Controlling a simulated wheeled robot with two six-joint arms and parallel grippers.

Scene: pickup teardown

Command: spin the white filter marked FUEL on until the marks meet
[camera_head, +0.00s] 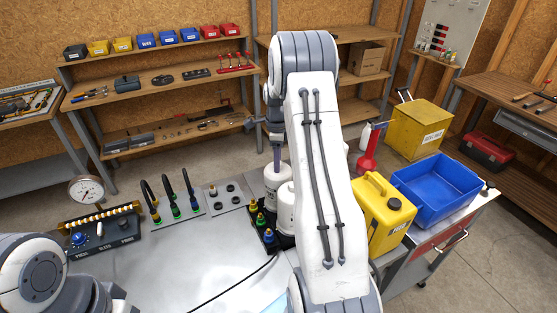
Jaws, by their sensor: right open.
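Two white cylinders stand close together on the bench. The rear one (273,183) has small dark print on its side, too small to read. The front one (286,212) is partly hidden behind my right arm. I cannot tell which is marked FUEL, and no alignment marks can be made out. My right gripper (276,165) is open and points down at the top of the rear cylinder. I cannot tell if it touches it. My left arm shows at the lower left, but its gripper is out of view.
A black tray (284,240) with coloured fittings sits by the cylinders. Hoses on a plate (185,212), a gauge (86,190) and a control box (104,234) stand left. A yellow can (378,215) and blue bin (437,190) stand right. The bench's front middle is mostly clear.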

